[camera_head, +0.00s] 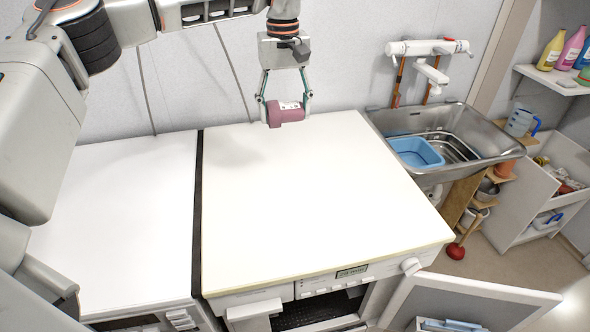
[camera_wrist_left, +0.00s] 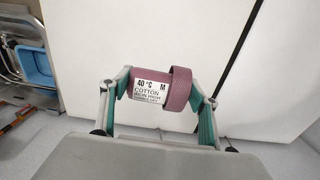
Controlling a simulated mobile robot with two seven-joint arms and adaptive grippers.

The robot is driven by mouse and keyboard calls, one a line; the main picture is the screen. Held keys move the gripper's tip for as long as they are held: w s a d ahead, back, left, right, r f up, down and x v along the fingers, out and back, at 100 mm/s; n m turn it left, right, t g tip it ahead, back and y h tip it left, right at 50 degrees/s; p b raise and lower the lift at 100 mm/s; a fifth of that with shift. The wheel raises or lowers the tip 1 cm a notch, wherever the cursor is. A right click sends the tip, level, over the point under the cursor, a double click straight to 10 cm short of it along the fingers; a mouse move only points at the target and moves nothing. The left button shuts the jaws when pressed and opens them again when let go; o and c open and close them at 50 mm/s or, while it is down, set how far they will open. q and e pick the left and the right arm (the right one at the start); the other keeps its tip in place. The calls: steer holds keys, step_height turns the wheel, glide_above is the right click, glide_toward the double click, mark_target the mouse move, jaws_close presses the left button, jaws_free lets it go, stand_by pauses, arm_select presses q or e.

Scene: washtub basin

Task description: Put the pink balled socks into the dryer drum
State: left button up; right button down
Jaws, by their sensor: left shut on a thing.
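The pink balled socks (camera_head: 287,114) are a mauve-pink roll with a white label, held in my left gripper (camera_head: 285,108) above the back of the white machine top. The dryer drum cannot be made out clearly. The right machine (camera_head: 320,200) has a control panel with a display and knob, and a dark opening (camera_head: 320,309) shows below it. My right gripper is not in view.
A second white machine top (camera_head: 120,220) lies to the left, past a dark gap. A steel sink (camera_head: 460,118) with a blue tub (camera_head: 415,152) stands at the right. An open white door panel (camera_head: 465,300) juts out at the front right. Both machine tops are clear.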

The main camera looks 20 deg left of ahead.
arm_select(q)
steer(key=shift+w+a+r, duration=0.1)
steer(key=shift+r, duration=0.1)
steer(key=shift+f, duration=0.15)
step_height(320, 180, down, 20)
steer(key=shift+r, duration=0.25)
steer(key=shift+f, duration=0.15)
steer(key=o, duration=1.1)
